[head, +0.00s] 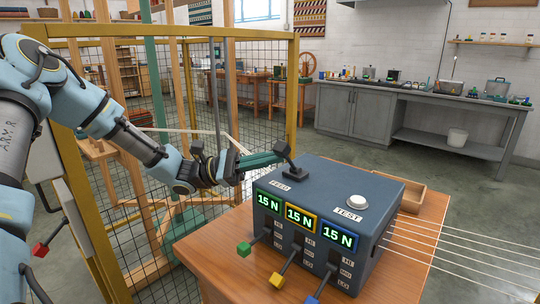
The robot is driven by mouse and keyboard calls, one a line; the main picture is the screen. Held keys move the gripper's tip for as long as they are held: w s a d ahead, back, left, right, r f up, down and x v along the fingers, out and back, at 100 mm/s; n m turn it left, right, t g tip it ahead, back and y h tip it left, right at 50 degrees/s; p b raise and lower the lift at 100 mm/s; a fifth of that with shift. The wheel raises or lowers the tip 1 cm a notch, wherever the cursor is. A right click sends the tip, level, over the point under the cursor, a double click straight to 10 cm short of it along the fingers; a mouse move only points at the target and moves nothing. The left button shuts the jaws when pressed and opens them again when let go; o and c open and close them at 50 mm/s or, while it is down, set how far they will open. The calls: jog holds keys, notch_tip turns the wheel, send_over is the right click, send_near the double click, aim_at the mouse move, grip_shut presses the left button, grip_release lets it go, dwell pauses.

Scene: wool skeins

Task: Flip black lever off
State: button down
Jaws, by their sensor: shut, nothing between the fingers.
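The black lever (291,164) stands on top of a dark blue-grey box (330,180), by a label that seems to read FEED. Its handle tilts up and to the left, toward my gripper. My gripper (274,157) reaches in from the left, with its long green fingers shut and empty. The fingertips are right at the lever's handle; I cannot tell whether they touch it. A round white button (357,201) marked TEST is on the box's top at right.
Green (244,248), yellow (277,279) and blue (312,299) levers stick out from the box front, under displays reading 15 N. Pale threads run off right. The box stands on a wooden table (215,240). A yellow-framed mesh fence (125,120) stands behind my arm.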

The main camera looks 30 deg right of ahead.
jog(key=shift+w+d+r+n+t+p, duration=0.15)
jog(key=shift+r+n+t+p, duration=0.2)
jog(key=shift+p, duration=0.6)
jog(key=shift+s+d+r+n+t+p, duration=0.15)
jog(key=shift+r+n+p, duration=0.35)
jog(key=shift+p, duration=0.5)
jog(key=shift+w+d+r+n+t+p, duration=0.1)
jog(key=shift+d+r+n+t+p, duration=0.15)
jog(key=shift+n+p, duration=0.5)
jog(key=p, duration=0.2)
jog(key=n+t+p, duration=0.1)
jog(key=shift+w+d+r+p, duration=0.1)
jog(key=shift+d+r+p, duration=0.2)
jog(key=shift+d+p, duration=0.05)
jog(key=n+p, duration=0.1)
jog(key=d+n+t+y+p, duration=0.1)
jog(key=p, duration=0.1)
jog(key=shift+w+d+n+t, duration=0.15)
jog(key=shift+d+n+t, duration=0.1)
jog(key=shift+n, duration=0.15)
jog(key=shift+w+d+p, duration=0.2)
jog(key=shift+d+p, duration=0.1)
jog(key=shift+d, duration=0.35)
jog(key=shift+w+a+r, duration=0.1)
jog(key=shift+w+a, duration=0.1)
jog(key=shift+w, duration=0.05)
jog(key=b+v, duration=0.2)
jog(key=v, duration=1.1)
jog(key=shift+w+r, duration=0.25)
jog(key=shift+r, duration=0.2)
